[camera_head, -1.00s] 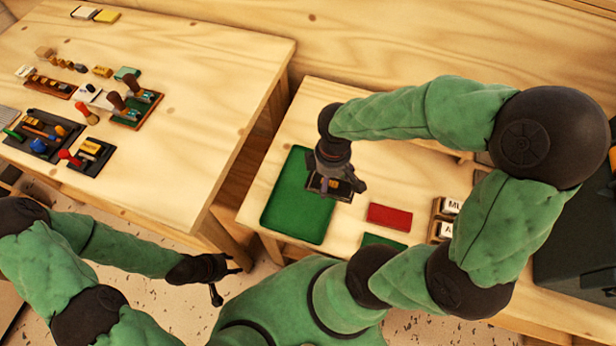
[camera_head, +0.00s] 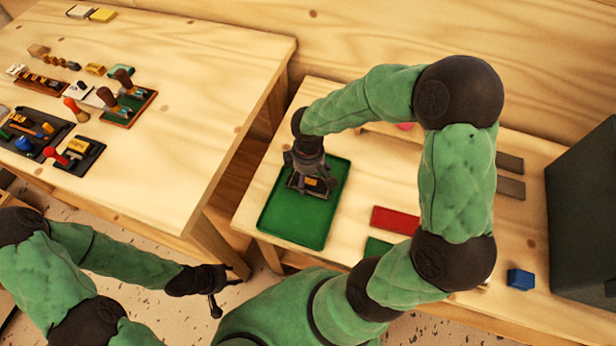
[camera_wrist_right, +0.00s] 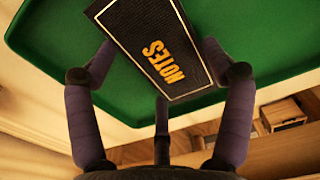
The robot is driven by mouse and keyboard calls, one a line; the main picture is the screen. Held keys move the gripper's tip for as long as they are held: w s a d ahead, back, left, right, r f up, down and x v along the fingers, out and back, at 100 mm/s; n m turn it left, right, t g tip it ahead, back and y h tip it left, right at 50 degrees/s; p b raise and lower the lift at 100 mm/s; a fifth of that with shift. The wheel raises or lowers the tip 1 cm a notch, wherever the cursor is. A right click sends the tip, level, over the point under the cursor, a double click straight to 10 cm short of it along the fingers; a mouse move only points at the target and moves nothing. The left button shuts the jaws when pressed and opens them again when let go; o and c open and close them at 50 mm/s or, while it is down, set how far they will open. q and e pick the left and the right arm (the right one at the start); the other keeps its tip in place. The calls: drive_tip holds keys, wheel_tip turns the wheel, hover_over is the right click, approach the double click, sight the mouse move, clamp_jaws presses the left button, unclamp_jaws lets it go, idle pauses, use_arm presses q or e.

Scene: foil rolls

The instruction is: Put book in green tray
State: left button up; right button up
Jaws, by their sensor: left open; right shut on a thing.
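The book (camera_wrist_right: 150,45) is dark with a pale border and the yellow word "NOTES". My right gripper (camera_head: 309,180) is shut on it, with fingers on both sides of the book in the right wrist view (camera_wrist_right: 160,70). The green tray (camera_head: 290,225) lies on the right-hand table, and its rim and floor show behind the book in the right wrist view (camera_wrist_right: 60,50). The book is over the tray; I cannot tell whether it touches the floor. My left gripper (camera_head: 215,290) is open and empty, low at the left, away from the tray.
A red flat block (camera_head: 396,220) and a smaller green one (camera_head: 377,247) lie right of the tray. A blue block (camera_head: 520,279) and a large dark box (camera_head: 590,220) stand further right. The left table (camera_head: 180,110) holds several tools and small trays.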

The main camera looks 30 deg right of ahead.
sight(308, 179)
drive_tip(key=shift+f, duration=0.15)
drive_tip(key=o, duration=1.2)
wheel_tip(308, 179, up, 12)
drive_tip(key=p, duration=0.5)
